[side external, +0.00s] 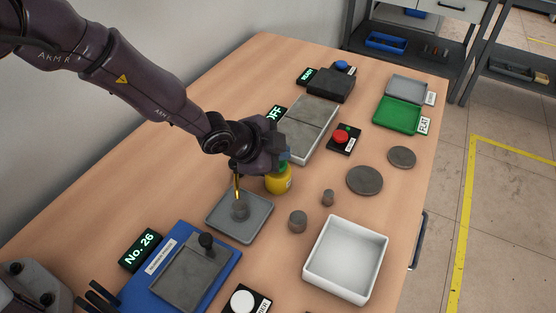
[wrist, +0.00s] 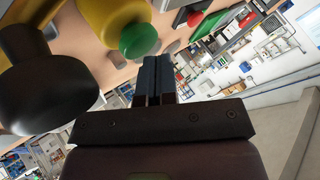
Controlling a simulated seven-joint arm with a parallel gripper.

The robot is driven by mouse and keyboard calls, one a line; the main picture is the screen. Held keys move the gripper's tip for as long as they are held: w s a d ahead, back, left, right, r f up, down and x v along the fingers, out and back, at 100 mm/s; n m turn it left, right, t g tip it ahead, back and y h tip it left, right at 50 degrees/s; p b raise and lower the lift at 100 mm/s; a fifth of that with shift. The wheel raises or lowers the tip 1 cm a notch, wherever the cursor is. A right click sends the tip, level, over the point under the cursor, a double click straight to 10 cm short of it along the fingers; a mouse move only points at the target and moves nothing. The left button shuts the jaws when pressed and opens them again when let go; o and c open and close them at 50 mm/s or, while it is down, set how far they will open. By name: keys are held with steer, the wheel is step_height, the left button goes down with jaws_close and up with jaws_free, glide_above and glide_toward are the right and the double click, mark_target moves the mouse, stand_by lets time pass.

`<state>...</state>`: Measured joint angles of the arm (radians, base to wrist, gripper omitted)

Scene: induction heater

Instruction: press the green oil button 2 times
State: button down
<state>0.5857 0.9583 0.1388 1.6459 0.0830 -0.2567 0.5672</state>
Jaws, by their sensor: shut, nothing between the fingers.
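The green oil button (wrist: 139,39) is a rounded green cap on a yellow body (wrist: 108,20) in the wrist view. In the side view the yellow body (side external: 279,184) stands on the table, with a little of the green (side external: 283,164) showing under my gripper (side external: 285,155). In the wrist view my gripper (wrist: 158,62) is shut and empty, its fingertips close beside the green button. I cannot tell whether they touch it. A brass spout (side external: 237,184) points down over a grey tray (side external: 262,222) holding a small grey cylinder (side external: 240,210).
A red button (side external: 341,136) on a black box stands behind. A white bin (side external: 346,262), grey cylinders (side external: 297,221) and round discs (side external: 364,180) lie to the right. A blue fixture (side external: 222,268) with a black knob is in front. A large dark rounded part (wrist: 40,80) fills the wrist view's left.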

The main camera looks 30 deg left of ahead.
steer(key=shift+f, duration=0.55)
stand_by(0.4)
stand_by(0.4)
steer(key=shift+r, duration=0.95)
steer(key=shift+r, duration=2.5)
